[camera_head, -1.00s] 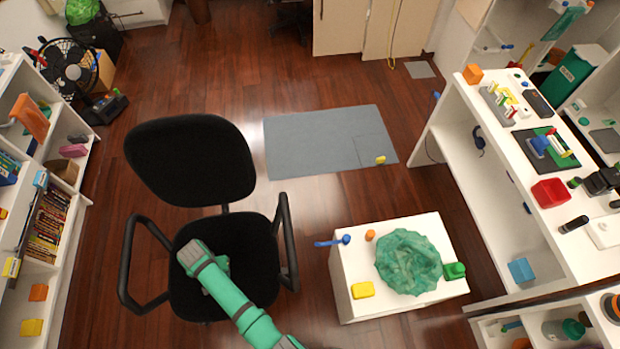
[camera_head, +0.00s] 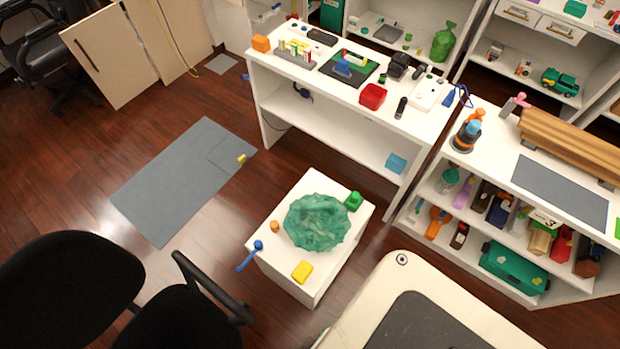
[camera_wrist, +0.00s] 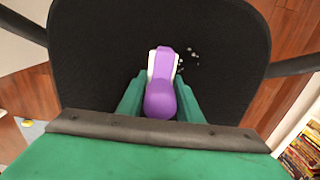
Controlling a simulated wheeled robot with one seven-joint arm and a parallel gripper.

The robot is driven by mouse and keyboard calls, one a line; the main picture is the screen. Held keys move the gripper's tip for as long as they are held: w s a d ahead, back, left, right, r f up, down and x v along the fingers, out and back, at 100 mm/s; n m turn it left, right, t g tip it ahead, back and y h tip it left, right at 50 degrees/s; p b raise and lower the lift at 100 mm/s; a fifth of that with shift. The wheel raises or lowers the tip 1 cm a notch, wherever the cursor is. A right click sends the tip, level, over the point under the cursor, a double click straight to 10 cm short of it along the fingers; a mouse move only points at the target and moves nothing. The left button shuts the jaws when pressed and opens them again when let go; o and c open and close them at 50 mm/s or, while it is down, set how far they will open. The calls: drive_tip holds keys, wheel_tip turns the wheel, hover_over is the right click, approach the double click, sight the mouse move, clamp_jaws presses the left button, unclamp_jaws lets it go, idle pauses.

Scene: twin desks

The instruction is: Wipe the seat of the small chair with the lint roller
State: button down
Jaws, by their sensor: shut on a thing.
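In the wrist view, my gripper (camera_wrist: 160,100) is shut on the lint roller (camera_wrist: 160,98), which has a purple handle and white side parts. The roller points away over the black chair seat (camera_wrist: 95,55); I cannot tell whether it touches it. Small pale specks (camera_wrist: 188,57) lie on the seat just right of the roller's far end. In the head view, the black chair (camera_head: 70,290) with armrests is cut off at the lower left, and my gripper is out of view.
A white table (camera_head: 325,275) stands right of the chair with a crumpled green bag (camera_head: 318,222), a yellow block (camera_head: 302,271) and a blue-headed item (camera_head: 257,246). A grey mat (camera_head: 170,190) lies on the floor. White desks and shelves (camera_head: 425,125) fill the right.

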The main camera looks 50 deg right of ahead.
drive_tip(key=shift+r, duration=2.65)
drive_tip(key=a, duration=0.1)
drive_tip(key=a+r, duration=0.1)
drive_tip(key=a, duration=0.1)
drive_tip(key=shift+s+a, duration=0.1)
drive_tip(key=shift+s, duration=0.05)
drive_tip(key=shift+f, duration=2.8)
